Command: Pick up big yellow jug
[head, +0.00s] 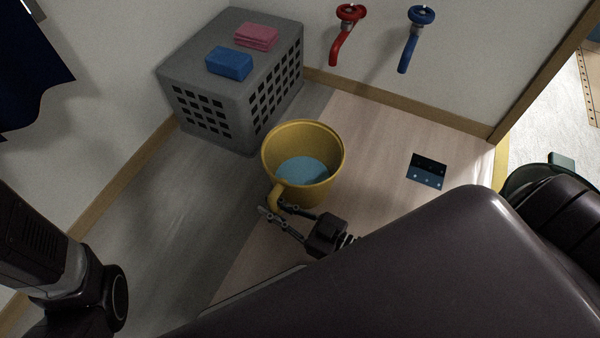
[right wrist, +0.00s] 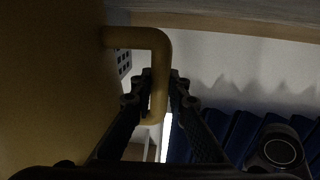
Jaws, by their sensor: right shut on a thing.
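The big yellow jug (head: 318,187) shows in the middle of the head view, upright, with light blue liquid inside. Its handle (head: 277,195) is on the near left side. My right gripper (head: 272,208) is at the handle and shut on it. In the right wrist view the jug's wall (right wrist: 45,80) fills the left side, and the handle (right wrist: 158,60) runs down between my right fingertips (right wrist: 160,85). My left arm shows at the lower left of the head view, but its gripper is not visible. I cannot tell whether the jug touches the floor.
A grey crate (head: 185,78) stands behind the jug, with a blue sponge (head: 229,63) and a pink sponge (head: 256,37) on top. A red tap (head: 343,35) and a blue tap (head: 414,38) are on the wall. A dark panel (head: 427,171) lies to the jug's right.

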